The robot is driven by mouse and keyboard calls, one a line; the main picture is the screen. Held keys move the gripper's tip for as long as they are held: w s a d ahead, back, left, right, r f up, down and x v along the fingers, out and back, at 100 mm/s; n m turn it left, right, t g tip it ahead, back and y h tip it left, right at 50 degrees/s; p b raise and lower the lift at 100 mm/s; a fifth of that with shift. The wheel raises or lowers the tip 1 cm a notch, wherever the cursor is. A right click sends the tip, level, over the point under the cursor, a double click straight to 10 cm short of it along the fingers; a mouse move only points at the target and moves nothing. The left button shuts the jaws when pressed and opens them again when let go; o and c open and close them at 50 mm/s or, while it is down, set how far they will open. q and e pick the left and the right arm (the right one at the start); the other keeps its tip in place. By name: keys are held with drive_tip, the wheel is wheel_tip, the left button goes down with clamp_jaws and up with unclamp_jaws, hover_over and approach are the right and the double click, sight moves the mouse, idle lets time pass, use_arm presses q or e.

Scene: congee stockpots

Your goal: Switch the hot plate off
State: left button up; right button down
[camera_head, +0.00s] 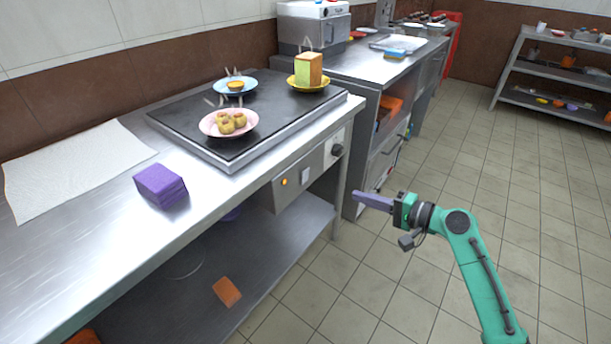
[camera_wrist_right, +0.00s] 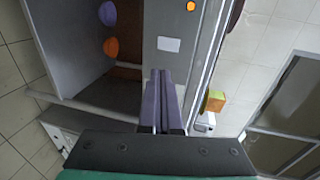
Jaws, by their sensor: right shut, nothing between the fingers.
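The hot plate (camera_head: 190,115) is a wide black slab set on the steel counter. The panel (camera_head: 318,168) on the counter's front carries a round orange light (camera_head: 284,182), a white rectangle (camera_head: 305,175) and a black knob (camera_head: 337,150). My right gripper (camera_head: 356,197) has its purple fingers closed and empty, in front of and to the right of the panel, apparently apart from it. In the right wrist view its fingertips (camera_wrist_right: 166,72) point toward the white rectangle (camera_wrist_right: 168,44), with the orange light (camera_wrist_right: 191,6) beyond. My left gripper is not in view.
Plates with food, pink (camera_head: 210,130), blue (camera_head: 222,87) and yellow (camera_head: 296,83), stand on the black slab. A purple block (camera_head: 160,186) and a white cloth (camera_head: 62,172) lie on the counter at left. A lower shelf (camera_head: 190,285) runs beneath. The floor at right is clear.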

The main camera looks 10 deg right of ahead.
approach(306, 174)
drive_tip(key=x, duration=0.6)
drive_tip(key=shift+a, duration=0.15)
drive_tip(key=shift+w+a, duration=0.1)
drive_tip(key=shift+w, duration=0.05)
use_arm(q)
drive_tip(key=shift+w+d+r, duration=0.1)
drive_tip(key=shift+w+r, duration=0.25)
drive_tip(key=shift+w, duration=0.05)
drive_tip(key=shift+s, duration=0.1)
